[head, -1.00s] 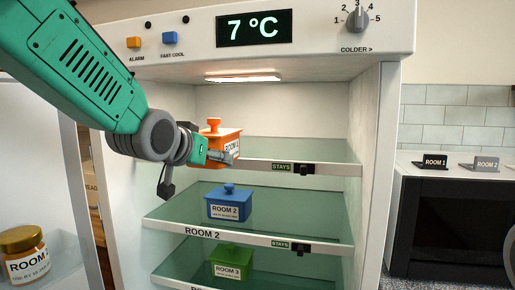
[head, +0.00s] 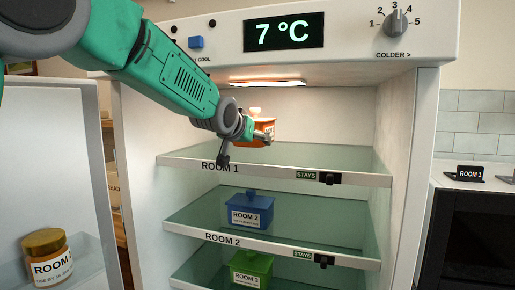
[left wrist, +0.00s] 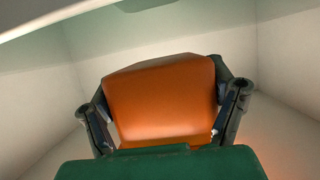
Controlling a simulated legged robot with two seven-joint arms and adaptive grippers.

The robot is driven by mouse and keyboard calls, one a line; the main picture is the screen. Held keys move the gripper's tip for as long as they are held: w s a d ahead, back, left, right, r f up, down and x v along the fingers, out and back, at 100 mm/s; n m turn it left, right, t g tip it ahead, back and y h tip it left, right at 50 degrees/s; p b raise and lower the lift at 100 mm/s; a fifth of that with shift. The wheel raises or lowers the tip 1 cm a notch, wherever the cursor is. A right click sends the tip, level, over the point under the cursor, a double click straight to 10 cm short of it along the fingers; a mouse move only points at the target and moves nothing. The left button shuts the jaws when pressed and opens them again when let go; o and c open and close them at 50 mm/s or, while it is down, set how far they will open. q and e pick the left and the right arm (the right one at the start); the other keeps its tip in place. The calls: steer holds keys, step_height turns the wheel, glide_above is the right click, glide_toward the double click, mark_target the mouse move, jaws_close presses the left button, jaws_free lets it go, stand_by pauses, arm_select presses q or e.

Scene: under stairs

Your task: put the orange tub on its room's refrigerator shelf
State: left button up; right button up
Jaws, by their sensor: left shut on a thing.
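The orange tub (head: 256,133) with a knobbed lid is inside the open refrigerator, over the top glass shelf (head: 300,165) labelled ROOM 1. My left gripper (head: 258,134) is shut on it, partly hiding its label. In the left wrist view the orange tub (left wrist: 160,100) sits between the two fingers (left wrist: 165,115). I cannot tell whether its base touches the shelf. My right gripper is not in view.
A blue tub (head: 250,211) stands on the ROOM 2 shelf and a green tub (head: 250,270) on the one below. The top shelf's right side is clear. An open door (head: 50,150) at left holds a gold-lidded jar (head: 48,258).

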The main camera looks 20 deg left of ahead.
mark_target(259, 156)
arm_select(q)
steer(key=w, duration=0.3)
steer(key=shift+a, duration=0.2)
steer(key=shift+w+d, duration=0.1)
steer(key=shift+w, duration=0.25)
steer(key=shift+w+d+r+p, duration=0.1)
steer(key=shift+w+d+p, duration=0.1)
steer(key=shift+p, duration=0.1)
steer(key=shift+d, duration=0.25)
steer(key=shift+s+d+f, duration=0.1)
steer(key=shift+d+f, duration=0.05)
steer(key=shift+f, duration=0.45)
steer(key=shift+d+f, duration=0.15)
steer(key=shift+f, duration=0.85)
steer(key=shift+a+f, duration=0.15)
steer(key=shift+a, duration=0.2)
steer(key=o, duration=1.6)
steer(key=shift+a+f, duration=0.1)
steer(key=shift+a, duration=0.1)
steer(key=shift+c, duration=0.2)
steer(key=shift+o, duration=0.6)
